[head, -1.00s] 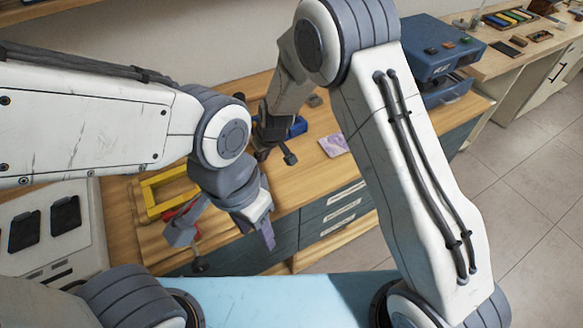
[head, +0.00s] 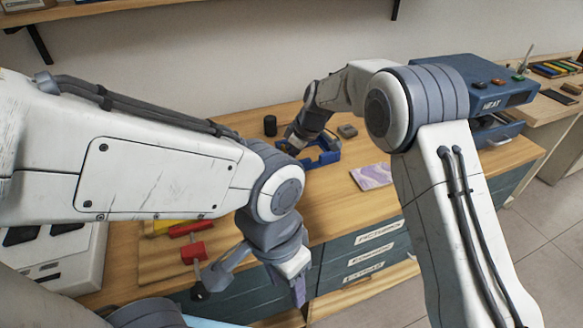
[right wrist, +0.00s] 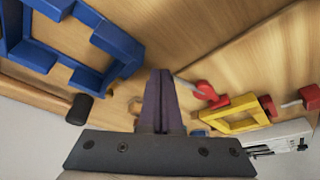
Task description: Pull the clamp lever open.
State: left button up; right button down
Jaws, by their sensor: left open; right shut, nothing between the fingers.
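Red clamp parts (head: 193,252) sit beside a yellow frame (head: 160,228) on the wooden bench; a rod with a dark knob (head: 200,291) extends from them toward me. I cannot tell for certain which piece is the lever. The red parts (right wrist: 205,93) and yellow frame (right wrist: 240,112) also show in the right wrist view. My left gripper (head: 254,284) is open and empty, its fingers apart just right of the knob; contact is unclear. My right gripper (right wrist: 160,100) is shut and empty; in the head view its fingertips are partly hidden near a blue frame (head: 325,158).
A black cylinder (head: 270,125), a grey block (head: 347,131) and a purple patterned card (head: 372,176) lie on the bench. A blue heat machine (head: 475,80) stands at its right end. A white device (head: 50,262) is at left.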

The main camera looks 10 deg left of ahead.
jog(key=shift+w+a, duration=0.15)
jog(key=shift+a, duration=0.5)
jog(key=shift+d, duration=0.15)
jog(key=shift+d+f+b, duration=0.1)
jog(key=shift+d+b, duration=0.2)
jog(key=d, duration=0.1)
jog(key=s+d+b, duration=0.1)
jog(key=d, duration=0.1)
jog(key=w+v, duration=0.1)
jog(key=v, duration=0.9)
jog(key=shift+s+d+b, duration=0.2)
jog(key=shift+s+b, duration=0.1)
